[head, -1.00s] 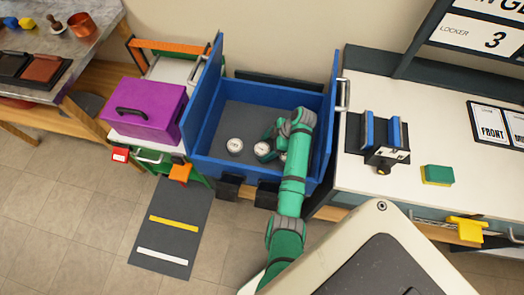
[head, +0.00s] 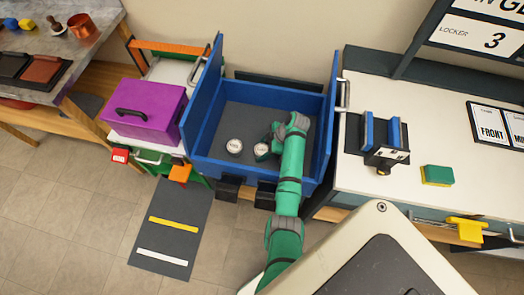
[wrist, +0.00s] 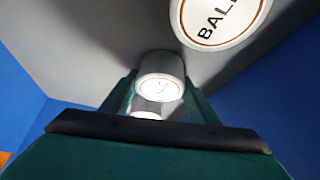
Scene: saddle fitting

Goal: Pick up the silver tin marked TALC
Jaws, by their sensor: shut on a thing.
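Two round silver tins with white lids are in the blue bin. The left tin (head: 235,146) stands alone on its grey floor. The right tin (head: 261,150) is at my gripper (head: 272,142), near the bin's middle. In the wrist view, a tin (wrist: 160,82) sits between my fingers and my gripper (wrist: 160,100) is shut on it. Its lid lettering is too small to read surely. Another tin (wrist: 220,18), with lettering starting "BALL", is at the top right, apart from my fingers. My arm hides part of the bin's right side.
The blue bin (head: 210,108) has high side walls close to my arm. A purple box (head: 145,112) stands to its left. A white counter (head: 435,130) with a black-and-blue holder (head: 383,140) and a sponge (head: 437,175) is to the right. The bin floor behind the tins is clear.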

